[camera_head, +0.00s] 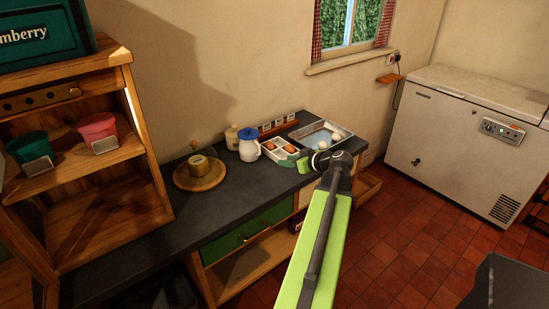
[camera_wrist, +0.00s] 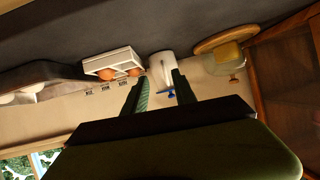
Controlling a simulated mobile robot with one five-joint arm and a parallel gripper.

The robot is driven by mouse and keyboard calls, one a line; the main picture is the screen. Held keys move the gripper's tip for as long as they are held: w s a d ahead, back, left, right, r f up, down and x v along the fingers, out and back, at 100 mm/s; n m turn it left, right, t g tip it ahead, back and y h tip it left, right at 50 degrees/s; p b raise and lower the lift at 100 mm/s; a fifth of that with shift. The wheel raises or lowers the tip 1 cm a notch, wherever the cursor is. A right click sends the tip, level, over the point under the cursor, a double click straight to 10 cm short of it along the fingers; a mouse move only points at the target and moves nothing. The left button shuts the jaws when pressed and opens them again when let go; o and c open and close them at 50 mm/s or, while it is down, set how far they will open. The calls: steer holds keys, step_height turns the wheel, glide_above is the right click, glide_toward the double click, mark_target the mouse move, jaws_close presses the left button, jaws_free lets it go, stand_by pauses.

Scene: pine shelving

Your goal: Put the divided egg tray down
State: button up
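The divided egg tray (camera_head: 270,152) is a small white box with brown eggs in it, standing on the dark counter in the head view. In the upside-down wrist view the tray (camera_wrist: 112,57) is upright on the counter, left of my fingers. My gripper (camera_wrist: 159,79) has its two fingers apart with nothing held between them; a white jar shows in the gap, farther off. In the head view my gripper (camera_head: 298,158) is just right of the tray and partly covers its right end. I cannot tell whether a finger touches the tray.
On the dark counter (camera_head: 140,245), a white jar with a blue lid (camera_head: 249,148) and a round wooden board (camera_head: 214,178) stand left of the tray. A metal tray (camera_head: 333,126) with pale items is to the right. A wooden rack (camera_head: 280,124) stands behind. Bare counter lies in front.

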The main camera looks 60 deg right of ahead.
steer(key=s+d+h, duration=0.2)
steer(key=s+d, duration=0.2)
steer(key=b, duration=0.5)
glide_toward(280, 150)
steer(key=w+a, duration=0.1)
steer(key=a, duration=0.1)
steer(key=w+a, duration=0.1)
steer(key=shift+w+a, duration=0.15)
steer(key=shift+a, duration=0.25)
steer(key=shift+w, duration=0.35)
steer(key=b+x, duration=0.1)
steer(key=x, duration=0.1)
steer(key=b+x, duration=0.1)
steer(key=x, duration=0.2)
steer(key=shift+f, duration=0.3)
steer(key=shift+a+r, duration=0.1)
steer(key=shift+c, duration=0.2)
jaws_close()
